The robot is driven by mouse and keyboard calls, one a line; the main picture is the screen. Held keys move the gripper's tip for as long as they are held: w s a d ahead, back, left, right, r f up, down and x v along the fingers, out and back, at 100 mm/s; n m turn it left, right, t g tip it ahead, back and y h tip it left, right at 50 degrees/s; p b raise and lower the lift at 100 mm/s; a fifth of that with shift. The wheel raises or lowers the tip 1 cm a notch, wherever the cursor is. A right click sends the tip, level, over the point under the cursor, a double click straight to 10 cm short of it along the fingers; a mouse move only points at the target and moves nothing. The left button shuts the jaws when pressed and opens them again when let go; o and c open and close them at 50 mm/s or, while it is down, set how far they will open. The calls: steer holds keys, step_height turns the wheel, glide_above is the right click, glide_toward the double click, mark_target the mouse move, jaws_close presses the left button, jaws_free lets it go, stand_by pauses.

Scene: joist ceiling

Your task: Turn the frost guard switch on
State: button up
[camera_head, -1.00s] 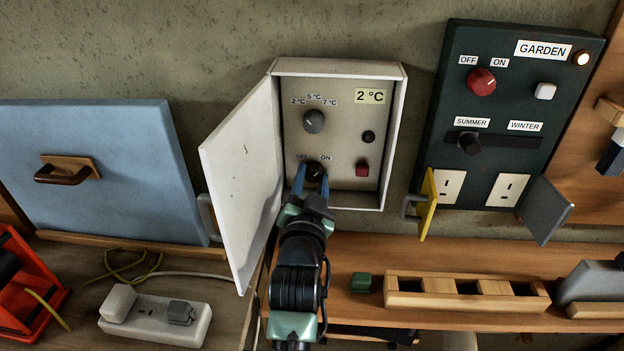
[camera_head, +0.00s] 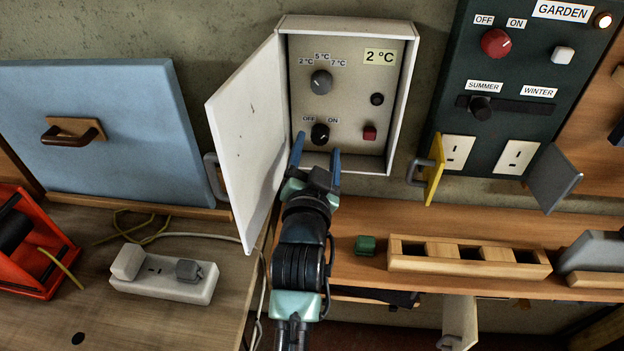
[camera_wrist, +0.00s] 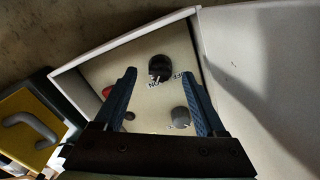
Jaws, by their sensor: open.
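The frost guard switch is a small black knob (camera_head: 320,134) under OFF and ON labels, low in an open white box (camera_head: 350,165) on the wall. The knob also shows in the wrist view (camera_wrist: 160,68), beyond my fingertips. I cannot tell surely which label its mark points at. My gripper (camera_head: 317,155) is open and empty, just below and in front of the knob. In the wrist view its two blue fingers (camera_wrist: 158,82) stand apart, one to each side of the knob, and do not appear to touch it.
The box's door (camera_head: 248,140) hangs open to the left. Inside are a grey temperature dial (camera_head: 321,82), a red button (camera_head: 369,133) and a 2 °C label (camera_head: 380,56). A dark GARDEN panel (camera_head: 440,130) is to the right. A wooden shelf (camera_head: 480,222) lies below.

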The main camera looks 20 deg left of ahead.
steer(key=v, duration=1)
steer(key=shift+s, duration=0.15)
steer(key=d+r+t+h, duration=0.1)
steer(key=d+r+t, duration=0.3)
steer(key=r, duration=0.8)
steer(key=d+r+t+h, duration=0.2)
steer(key=d+r, duration=0.3)
steer(key=r, duration=0.8)
steer(key=s+d+r+n+t+h, duration=0.1)
steer(key=s+d+r+t, duration=0.1)
steer(key=s+d+r, duration=0.45)
steer(key=s+d+r+n+t+h, duration=0.15)
steer(key=s+r, duration=0.25)
steer(key=r, duration=0.6)
step_height(320, 180, up, 12)
steer(key=w+a+p, duration=0.1)
steer(key=p, duration=1.1)
steer(key=shift+a+f+p, duration=0.15)
steer(key=shift+a+p, duration=0.15)
steer(key=shift+w+t+y, duration=0.1)
steer(key=shift+t+y, duration=0.15)
